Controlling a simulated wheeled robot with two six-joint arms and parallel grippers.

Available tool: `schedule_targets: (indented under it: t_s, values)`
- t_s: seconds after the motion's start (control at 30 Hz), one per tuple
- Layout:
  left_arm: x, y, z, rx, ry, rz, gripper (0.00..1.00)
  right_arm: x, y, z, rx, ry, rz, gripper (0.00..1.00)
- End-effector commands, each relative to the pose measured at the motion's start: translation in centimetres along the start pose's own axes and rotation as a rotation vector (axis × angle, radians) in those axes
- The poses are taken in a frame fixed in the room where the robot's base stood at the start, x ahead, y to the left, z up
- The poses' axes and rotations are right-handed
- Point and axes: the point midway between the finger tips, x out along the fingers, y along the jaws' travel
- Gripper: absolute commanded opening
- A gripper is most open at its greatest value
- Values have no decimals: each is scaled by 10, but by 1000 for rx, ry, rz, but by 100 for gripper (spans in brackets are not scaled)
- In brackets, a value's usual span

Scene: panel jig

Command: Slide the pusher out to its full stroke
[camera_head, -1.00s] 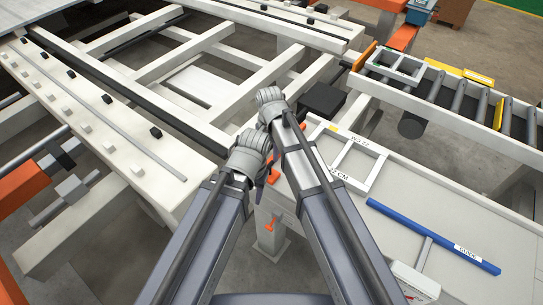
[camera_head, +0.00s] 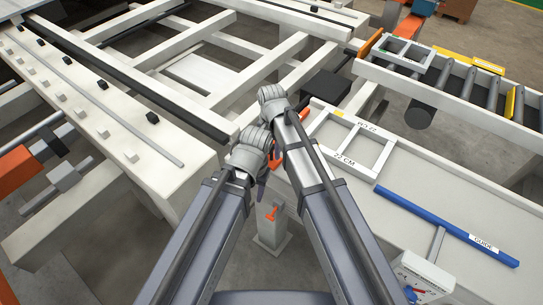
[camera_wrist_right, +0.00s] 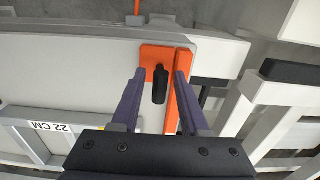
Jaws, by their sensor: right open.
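In the right wrist view, an orange plate and upright strip with a black knob (camera_wrist_right: 160,84), which looks like the pusher (camera_wrist_right: 184,98), sits at the end of a pale tray. My right gripper (camera_wrist_right: 158,78) is open, with one finger on each side of the knob; I cannot tell whether either touches.
A pale frame marked 22 CM (camera_head: 378,155) and a blue guide bar (camera_head: 440,222) lie on the tray (camera_head: 410,160). An orange lever (camera_head: 272,212) is on a post below my arms. A white beam table (camera_head: 75,85) fills the left; a roller conveyor (camera_head: 460,85) is at the right.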

Motion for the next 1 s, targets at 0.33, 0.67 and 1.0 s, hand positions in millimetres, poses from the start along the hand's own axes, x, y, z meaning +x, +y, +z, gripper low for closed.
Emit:
schedule_targets:
  t_s: [0.33, 0.67, 1.0]
  values:
    - [3, 0, 0, 0, 0, 0, 50, 3, 0, 0, 0, 0, 0, 42]
    - [3, 0, 0, 0, 0, 0, 50, 3, 0, 0, 0, 0, 0, 5]
    - [3, 0, 0, 0, 0, 0, 50, 3, 0, 0, 0, 0, 0, 0]
